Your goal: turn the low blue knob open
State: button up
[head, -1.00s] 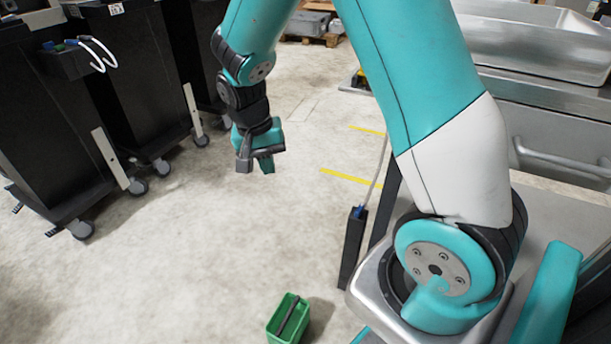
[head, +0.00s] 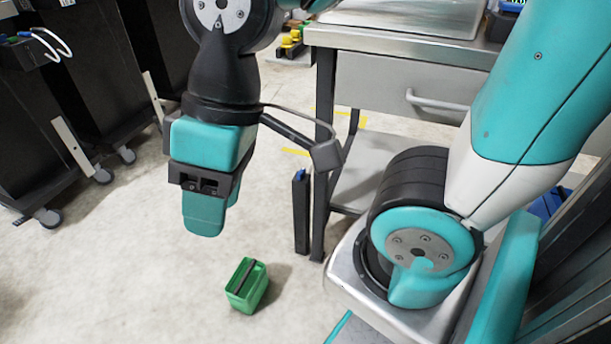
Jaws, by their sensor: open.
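A small blue part (head: 299,175) tops a low, slim black post (head: 301,215) on the floor beside the steel table's leg; I cannot tell if it is the low blue knob or how it is turned. Small blue and green parts (head: 12,39) also show on a black cabinet at the upper left. My gripper (head: 205,213) hangs pointing down left of the post, well apart from it and nearer the camera. It is open and holds nothing that I can see. Its teal body hides part of the fingers.
A green open box (head: 247,285) with a dark handle stands on the floor below my gripper. A steel table (head: 395,85) with a drawer is at the upper right. Black wheeled cabinets (head: 85,90) stand at left. Pale floor between is clear.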

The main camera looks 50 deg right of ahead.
aim_at(300, 174)
jog(key=u, duration=1.8)
jog(key=i, duration=1.6)
jog(key=z, duration=3.1)
jog(key=i, duration=0.5)
jog(key=u, duration=0.05)
